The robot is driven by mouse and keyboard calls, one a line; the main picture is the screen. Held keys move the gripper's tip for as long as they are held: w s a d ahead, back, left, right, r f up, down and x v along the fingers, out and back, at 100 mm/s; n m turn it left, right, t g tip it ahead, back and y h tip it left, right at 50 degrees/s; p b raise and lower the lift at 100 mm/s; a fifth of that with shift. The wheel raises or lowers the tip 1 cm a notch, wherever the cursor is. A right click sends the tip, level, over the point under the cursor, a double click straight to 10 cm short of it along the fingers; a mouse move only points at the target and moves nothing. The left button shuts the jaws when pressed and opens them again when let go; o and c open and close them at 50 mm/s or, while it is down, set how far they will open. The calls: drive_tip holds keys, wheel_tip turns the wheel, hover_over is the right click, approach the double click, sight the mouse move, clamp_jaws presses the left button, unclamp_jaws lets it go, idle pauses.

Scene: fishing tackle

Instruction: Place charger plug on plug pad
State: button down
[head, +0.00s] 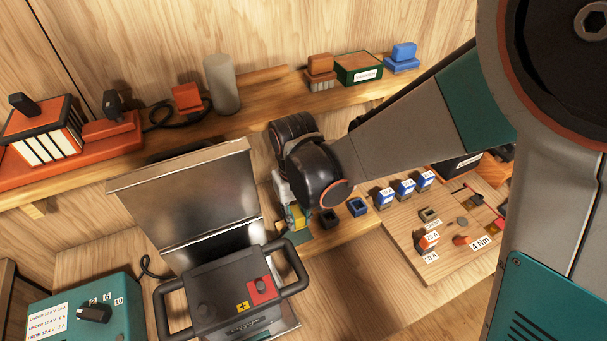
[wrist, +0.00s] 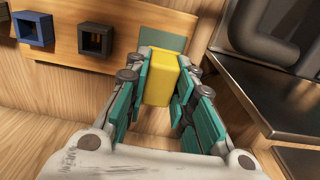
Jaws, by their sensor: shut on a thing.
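The charger plug (wrist: 160,84) looks like a yellow block. My gripper (wrist: 158,92) is shut on it, with teal finger pads on either side. In the head view the yellow plug (head: 296,217) shows only in part below my dark wrist, between the fingers of my gripper (head: 291,212). A flat dark green patch, seemingly the plug pad (wrist: 158,40), is on the wooden board just beyond the plug in the wrist view. The pad (head: 299,239) also shows just below my gripper in the head view. I cannot tell whether plug and pad touch.
A black and a blue square socket (head: 357,207) sit on the board right of the pad. A panel with fuses (head: 405,240) lies to the right.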

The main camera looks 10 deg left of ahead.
sight(296, 212)
drive_tip(key=shift+f+b, duration=0.7)
drive_tip(key=shift+f, duration=0.75)
drive_tip(key=shift+f, duration=0.2)
drive_tip(key=c, duration=1.4)
unclamp_jaws()
drive_tip(key=shift+o, duration=0.2)
drive_tip(key=shift+r, duration=0.1)
wheel_tip(296, 212, up, 12)
drive_tip(key=p, duration=0.8)
drive_tip(key=shift+r, duration=0.1)
